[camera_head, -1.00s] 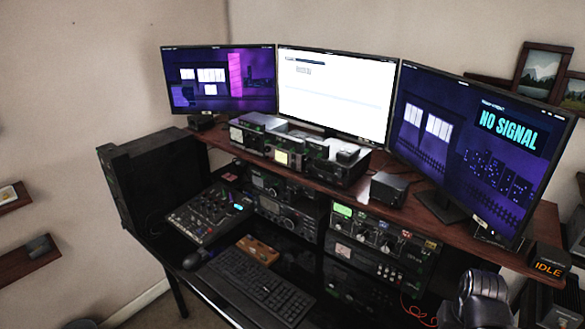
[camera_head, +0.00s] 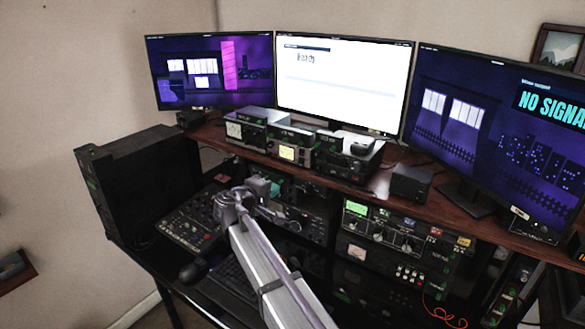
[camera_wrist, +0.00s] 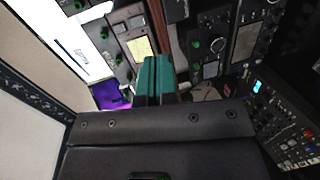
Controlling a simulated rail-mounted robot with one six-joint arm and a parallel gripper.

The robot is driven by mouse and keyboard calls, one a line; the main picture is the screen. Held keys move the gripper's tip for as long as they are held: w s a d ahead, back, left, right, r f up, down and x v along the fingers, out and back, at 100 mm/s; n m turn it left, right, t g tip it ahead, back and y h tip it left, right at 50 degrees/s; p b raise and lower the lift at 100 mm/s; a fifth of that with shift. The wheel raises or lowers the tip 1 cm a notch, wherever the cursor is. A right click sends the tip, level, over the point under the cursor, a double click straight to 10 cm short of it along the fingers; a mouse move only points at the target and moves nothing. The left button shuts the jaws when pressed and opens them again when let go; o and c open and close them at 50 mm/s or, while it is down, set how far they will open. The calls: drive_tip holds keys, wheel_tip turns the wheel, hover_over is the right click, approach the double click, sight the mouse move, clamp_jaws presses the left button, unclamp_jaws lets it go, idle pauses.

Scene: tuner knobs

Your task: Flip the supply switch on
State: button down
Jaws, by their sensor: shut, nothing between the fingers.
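My gripper (camera_head: 262,186) is over the desk, in front of the stacked radio units, with my arm rising from the bottom of the head view. Its teal fingers (camera_wrist: 153,75) are shut together and empty in the wrist view. They point toward the shelf units, one of which has a lit yellow meter (camera_wrist: 140,47); that meter unit (camera_head: 290,153) also shows in the head view. I see no contact with any unit. I cannot pick out the supply switch among the small controls.
Three monitors stand behind the shelf, including a white middle one (camera_head: 342,84). A mixer (camera_head: 192,222) lies left of my arm, beside a black tower (camera_head: 135,180). A tuner unit with a green display (camera_head: 356,208) sits to the right. Cluttered equipment leaves little free room.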

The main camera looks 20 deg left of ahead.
drive_tip(key=w+r+t, duration=0.1)
drive_tip(key=n+b, duration=0.1)
drive_tip(key=b, duration=0.1)
approach(301, 166)
drive_tip(key=shift+y, duration=0.3)
drive_tip(key=x, duration=0.7)
drive_tip(key=shift+w+d, duration=0.2)
drive_tip(key=shift+w, duration=0.05)
drive_tip(key=shift+d, duration=0.1)
